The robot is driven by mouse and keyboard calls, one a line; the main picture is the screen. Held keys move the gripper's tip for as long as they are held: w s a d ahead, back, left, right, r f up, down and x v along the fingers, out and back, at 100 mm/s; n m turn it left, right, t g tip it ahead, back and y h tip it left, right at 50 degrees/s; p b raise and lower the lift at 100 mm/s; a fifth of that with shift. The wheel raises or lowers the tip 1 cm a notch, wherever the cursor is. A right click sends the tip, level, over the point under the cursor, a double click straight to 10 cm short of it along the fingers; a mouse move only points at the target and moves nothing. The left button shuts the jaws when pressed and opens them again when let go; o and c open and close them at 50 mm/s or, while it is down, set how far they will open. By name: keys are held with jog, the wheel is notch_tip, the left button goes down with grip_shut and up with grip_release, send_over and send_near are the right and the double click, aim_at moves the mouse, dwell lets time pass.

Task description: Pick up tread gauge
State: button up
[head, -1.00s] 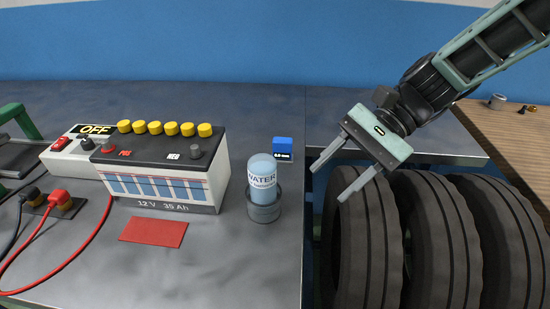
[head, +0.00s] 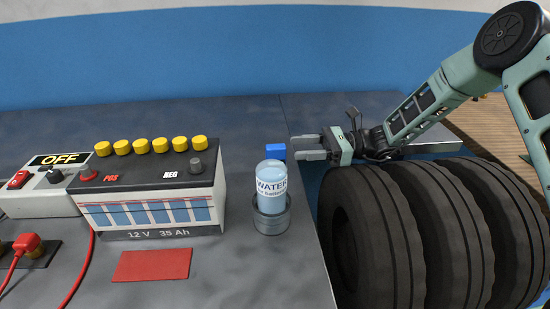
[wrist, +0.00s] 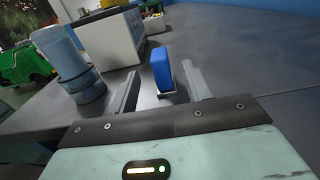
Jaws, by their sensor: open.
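The tread gauge is most likely the small blue block (head: 275,151) on the grey bench, behind the water bottle in the head view. In the wrist view the blue block (wrist: 162,69) stands upright on a pale base, between and just beyond the two fingers. My gripper (head: 300,147) is open, low over the bench's right edge, with its fingers pointing left at the block. In the wrist view my gripper (wrist: 160,88) has nothing clamped between its fingers. Contact between fingers and block cannot be told.
A water bottle (head: 271,182) stands in a metal cup (head: 271,219) close to the block. A battery (head: 150,200) with yellow caps and a red card (head: 152,264) are left of it. Several tyres (head: 365,230) stand right of the bench. The bench behind is clear.

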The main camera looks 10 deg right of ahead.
aim_at(274, 146)
jog(key=shift+a+r, duration=0.1)
jog(key=shift+a, duration=0.7)
jog(key=shift+a+p, duration=0.3)
jog(key=shift+a, duration=2.65)
grip_shut()
